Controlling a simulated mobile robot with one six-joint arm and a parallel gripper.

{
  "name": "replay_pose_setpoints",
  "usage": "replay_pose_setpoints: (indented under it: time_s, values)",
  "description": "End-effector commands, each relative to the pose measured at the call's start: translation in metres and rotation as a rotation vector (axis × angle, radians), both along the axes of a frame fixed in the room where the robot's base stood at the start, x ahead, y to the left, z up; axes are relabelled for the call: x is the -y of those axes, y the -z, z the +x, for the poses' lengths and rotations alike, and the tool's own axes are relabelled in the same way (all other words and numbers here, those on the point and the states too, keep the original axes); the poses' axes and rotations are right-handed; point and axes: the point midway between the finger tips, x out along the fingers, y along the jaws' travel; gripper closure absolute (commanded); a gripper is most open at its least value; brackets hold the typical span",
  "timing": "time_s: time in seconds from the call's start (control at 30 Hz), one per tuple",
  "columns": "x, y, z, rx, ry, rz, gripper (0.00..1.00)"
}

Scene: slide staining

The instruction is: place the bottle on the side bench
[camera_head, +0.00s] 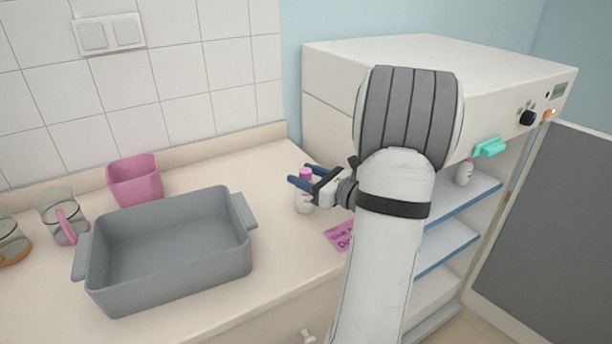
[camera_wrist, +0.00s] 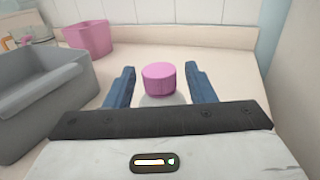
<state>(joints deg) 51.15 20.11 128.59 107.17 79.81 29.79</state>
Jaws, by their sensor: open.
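A white bottle with a pink cap (camera_head: 305,203) stands upright on the beige bench (camera_head: 262,180), near its right end beside the white cabinet. In the wrist view its pink cap (camera_wrist: 159,79) shows between the two blue fingers, and most of its body is hidden behind my gripper. My gripper (camera_head: 303,178) is open, with a finger on each side of the bottle; a gap shows between each finger and the cap in the wrist view. A second white bottle (camera_head: 464,172) stands on the upper blue shelf inside the open cabinet.
A large grey tub (camera_head: 165,285) stands on the bench to the left, with a pink container (camera_head: 135,180) and glass jugs (camera_head: 62,213) behind and beside it. A pink note (camera_head: 341,235) lies near the front edge. The cabinet door (camera_head: 560,230) is open at right.

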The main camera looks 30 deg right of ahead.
Motion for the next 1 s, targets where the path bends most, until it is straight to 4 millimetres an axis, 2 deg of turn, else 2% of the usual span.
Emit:
replay_pose_setpoints:
  time_s: [0.23,0.7,0.83,1.0]
  values:
    - [0.002,-0.003,-0.005,0.0,0.002,0.0,0.51]
    - [0.031,-0.003,-0.09,0.0,0.003,0.0,0.51]
    - [0.036,-0.003,-0.105,-0.001,0.001,0.0,0.51]
    - [0.038,-0.003,-0.113,0.0,-0.002,0.0,0.51]
